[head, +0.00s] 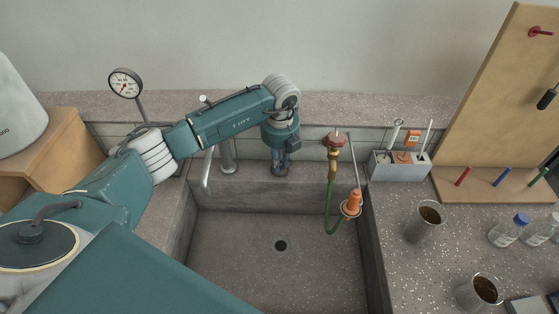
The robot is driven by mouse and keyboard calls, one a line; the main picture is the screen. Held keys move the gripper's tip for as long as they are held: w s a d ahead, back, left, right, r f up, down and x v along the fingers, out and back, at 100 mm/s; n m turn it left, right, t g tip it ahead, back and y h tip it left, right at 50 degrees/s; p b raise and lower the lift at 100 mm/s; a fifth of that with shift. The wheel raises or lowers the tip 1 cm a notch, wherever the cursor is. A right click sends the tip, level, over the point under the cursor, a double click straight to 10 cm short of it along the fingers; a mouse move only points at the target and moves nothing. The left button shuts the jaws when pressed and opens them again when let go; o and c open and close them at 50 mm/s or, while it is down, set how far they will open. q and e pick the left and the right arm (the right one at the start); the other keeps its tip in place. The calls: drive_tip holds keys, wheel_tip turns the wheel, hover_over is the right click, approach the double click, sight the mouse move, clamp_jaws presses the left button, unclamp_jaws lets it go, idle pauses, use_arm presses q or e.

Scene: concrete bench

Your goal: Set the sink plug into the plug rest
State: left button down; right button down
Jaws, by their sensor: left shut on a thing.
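My left gripper (281,160) points down at the back ledge of the sink (245,225), its arm coming in from the left. It is shut on a small dark thing, apparently the sink plug (280,171), at the ledge. The fingers partly hide it, and I cannot tell whether it touches the ledge or sits in anything. The plug rest does not show clearly; it may be hidden under the gripper. The sink's drain hole (281,245) is open and empty. My right gripper is not in view.
A faucet (227,157) stands left of the gripper. Right of it are a red-handled tap (334,142), a green hose (330,212) and an orange nozzle (352,201). A grey caddy (399,172) and brown-filled beakers (427,219) stand right. The basin is clear.

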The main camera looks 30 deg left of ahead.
sight(280, 173)
use_arm(q)
drive_tip(key=shift+f, duration=0.35)
idle(0.4)
drive_tip(key=c, duration=1.6)
unclamp_jaws()
drive_tip(key=shift+o, duration=0.2)
wheel_tip(280, 173, up, 12)
drive_tip(key=s, duration=0.1)
drive_tip(key=shift+d, duration=0.35)
drive_tip(key=shift+s, duration=0.15)
